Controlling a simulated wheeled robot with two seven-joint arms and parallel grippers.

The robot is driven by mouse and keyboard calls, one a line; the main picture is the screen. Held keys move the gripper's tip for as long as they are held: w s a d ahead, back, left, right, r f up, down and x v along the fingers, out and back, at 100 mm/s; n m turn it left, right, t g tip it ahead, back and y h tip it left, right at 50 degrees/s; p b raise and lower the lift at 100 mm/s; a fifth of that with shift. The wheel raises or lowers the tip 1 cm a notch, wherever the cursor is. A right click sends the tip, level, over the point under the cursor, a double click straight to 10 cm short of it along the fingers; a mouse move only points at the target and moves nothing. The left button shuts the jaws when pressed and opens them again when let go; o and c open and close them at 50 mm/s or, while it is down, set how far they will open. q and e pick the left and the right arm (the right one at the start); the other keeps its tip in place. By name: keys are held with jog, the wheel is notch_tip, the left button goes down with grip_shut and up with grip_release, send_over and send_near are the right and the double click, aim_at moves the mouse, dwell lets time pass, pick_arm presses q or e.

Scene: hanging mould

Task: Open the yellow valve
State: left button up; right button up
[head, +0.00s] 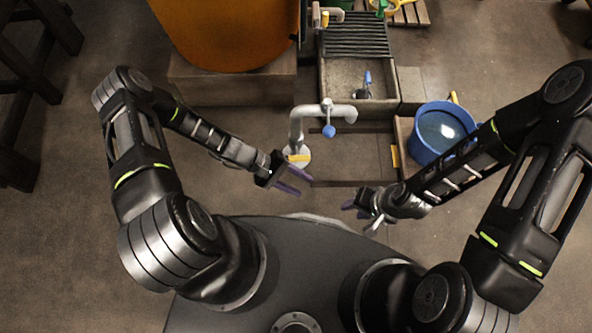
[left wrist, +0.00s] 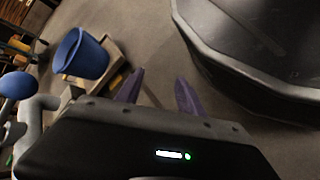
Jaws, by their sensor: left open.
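A grey standing pipe (head: 297,127) with a blue ball knob (head: 328,131) rises from the floor in the middle of the head view. A small yellow piece (head: 298,158) shows at its foot; I cannot tell whether it is the yellow valve. Another small yellow piece (head: 325,19) is by the tap at the top. My left gripper (head: 298,183) is open and empty, just below and apart from the pipe's foot. Its purple fingers (left wrist: 158,88) show in the left wrist view, with the blue knob (left wrist: 18,85) at the left edge. My right gripper (head: 362,213) is to the right, its jaw opening unclear.
A blue bucket (head: 428,150) with water stands on the right, also in the left wrist view (left wrist: 82,55). A concrete basin (head: 340,94) lies behind the pipe. A large orange vessel (head: 228,30) stands on a block (head: 215,88) at the back left. Floor left of the pipe is free.

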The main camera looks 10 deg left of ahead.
pick_arm(q)
jog(key=w+a+f+n+t+h+b, duration=0.2)
jog(key=w+a+f+n+t+b, duration=0.25)
jog(key=f, duration=0.55)
jog(key=t+b, duration=0.4)
send_near(294, 159)
jog(key=shift+w+d+f, duration=0.85)
jog(key=shift+w+d, duration=0.2)
jog(key=shift+w, duration=0.05)
pick_arm(e)
notch_tip(294, 159, down, 12)
jog(key=shift+w+d, duration=0.3)
jog(key=shift+w, duration=0.15)
jog(key=shift+f, duration=0.1)
pick_arm(q)
jog(key=b+x, duration=0.2)
jog(key=x, duration=0.6)
jog(key=shift+r, duration=0.1)
pick_arm(e)
notch_tip(294, 159, down, 2)
jog(key=shift+w, duration=0.15)
pick_arm(q)
jog(key=shift+c, duration=0.4)
jog(key=shift+s, duration=0.1)
grip_shut()
